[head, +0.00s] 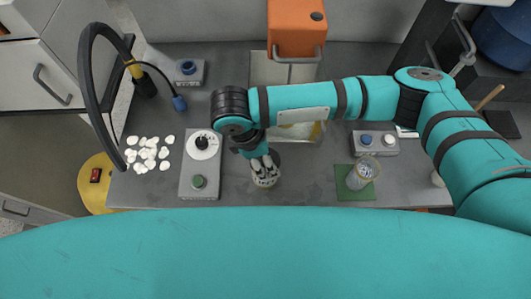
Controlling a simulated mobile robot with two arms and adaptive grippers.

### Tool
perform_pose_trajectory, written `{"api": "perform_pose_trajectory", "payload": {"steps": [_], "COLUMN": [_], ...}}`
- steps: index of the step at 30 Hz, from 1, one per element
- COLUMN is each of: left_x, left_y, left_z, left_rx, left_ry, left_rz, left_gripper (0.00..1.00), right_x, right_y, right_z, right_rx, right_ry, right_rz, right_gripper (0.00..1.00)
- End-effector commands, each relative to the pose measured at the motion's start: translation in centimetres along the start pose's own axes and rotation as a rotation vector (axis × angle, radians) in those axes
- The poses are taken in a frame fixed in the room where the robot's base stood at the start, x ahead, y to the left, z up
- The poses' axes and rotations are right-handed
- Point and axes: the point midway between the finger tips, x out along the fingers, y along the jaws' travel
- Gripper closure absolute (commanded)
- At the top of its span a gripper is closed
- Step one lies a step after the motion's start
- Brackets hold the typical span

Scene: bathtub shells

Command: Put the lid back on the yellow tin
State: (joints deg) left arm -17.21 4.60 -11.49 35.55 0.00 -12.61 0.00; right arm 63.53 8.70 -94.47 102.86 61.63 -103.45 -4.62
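The fingertips are at or just inside the container's top. I cannot tell whether they grip anything. No lid can be clearly made out. A yellowish object (319,131) shows partly from behind my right forearm. My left gripper is not in view.
Left of the gripper is a grey box (199,175) with a white dial and green knob. White shells (148,152) lie further left, beside a black curved hose (90,75). A clear glass (362,173) stands on a green mat (352,192) at right. An orange unit (296,27) is behind.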

Motion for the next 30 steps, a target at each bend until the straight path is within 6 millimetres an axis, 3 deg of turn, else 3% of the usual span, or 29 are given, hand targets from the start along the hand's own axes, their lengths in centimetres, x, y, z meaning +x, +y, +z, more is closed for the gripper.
{"api": "perform_pose_trajectory", "payload": {"steps": [27, 28, 30], "left_x": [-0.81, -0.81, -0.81], "left_y": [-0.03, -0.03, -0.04], "left_z": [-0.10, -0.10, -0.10], "left_rx": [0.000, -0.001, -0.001], "left_ry": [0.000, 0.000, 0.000], "left_rz": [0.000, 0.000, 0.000], "left_gripper": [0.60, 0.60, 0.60], "right_x": [0.03, 0.03, 0.03], "right_y": [-0.02, -0.02, -0.01], "right_z": [-0.03, -0.03, -0.03], "right_rx": [0.000, 0.000, 0.000], "right_ry": [0.000, 0.000, 0.000], "right_rz": [0.000, 0.000, 0.000], "right_gripper": [0.60, 0.30, 0.21]}}
